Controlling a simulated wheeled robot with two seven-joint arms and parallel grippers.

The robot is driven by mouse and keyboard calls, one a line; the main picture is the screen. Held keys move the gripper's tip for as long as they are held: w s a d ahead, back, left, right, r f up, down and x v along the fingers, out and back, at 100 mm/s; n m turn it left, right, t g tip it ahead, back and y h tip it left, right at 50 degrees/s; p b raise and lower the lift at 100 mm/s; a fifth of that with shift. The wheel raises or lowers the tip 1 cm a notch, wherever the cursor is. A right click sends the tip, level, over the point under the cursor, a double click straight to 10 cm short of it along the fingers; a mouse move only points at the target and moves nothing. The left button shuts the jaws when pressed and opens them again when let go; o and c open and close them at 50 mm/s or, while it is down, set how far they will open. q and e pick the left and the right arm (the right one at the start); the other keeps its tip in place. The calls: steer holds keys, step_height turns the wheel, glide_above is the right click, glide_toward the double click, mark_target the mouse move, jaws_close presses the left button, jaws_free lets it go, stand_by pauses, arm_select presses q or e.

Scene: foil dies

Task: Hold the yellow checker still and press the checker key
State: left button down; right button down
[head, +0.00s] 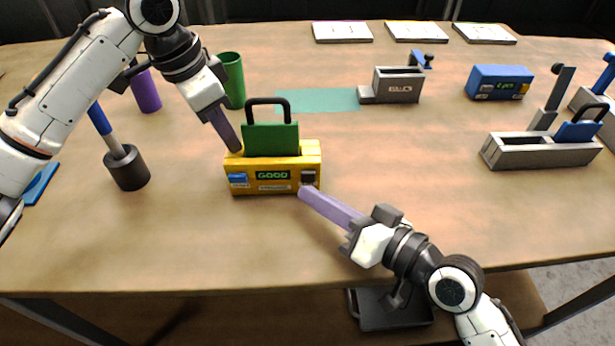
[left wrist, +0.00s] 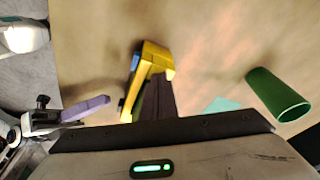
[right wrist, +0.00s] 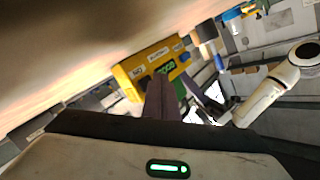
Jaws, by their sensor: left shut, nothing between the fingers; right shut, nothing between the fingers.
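The yellow checker (head: 272,163) stands on the table with a green, black-handled piece (head: 270,138) upright in its top. Its front has a blue key (head: 238,180) at left, a dark key (head: 309,178) at right and a lit display (head: 273,175) reading GOOD. My left gripper (head: 236,147) is shut and empty, its tips at the checker's top left end; contact is unclear. My right gripper (head: 304,192) is shut and empty, its tips just below the dark key, touching or very close. The checker also shows in the left wrist view (left wrist: 154,54) and right wrist view (right wrist: 133,72).
A green cup (head: 232,80), a purple cup (head: 146,92) and a dark cylinder with a blue handle (head: 127,168) stand left. A teal mat (head: 318,100) lies behind. A grey device (head: 398,86), a blue box (head: 499,82) and a grey press (head: 542,151) stand right. The front table is clear.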

arm_select(q)
steer(key=shift+s+f, duration=0.1)
steer(key=shift+f, duration=0.25)
arm_select(e)
steer(key=shift+w+f, duration=0.1)
steer(key=shift+w, duration=0.3)
steer(key=shift+w, duration=0.5)
steer(key=shift+s, duration=0.95)
steer(key=shift+s, duration=0.1)
steer(key=shift+s+a, duration=0.1)
steer(key=shift+s, duration=2.85)
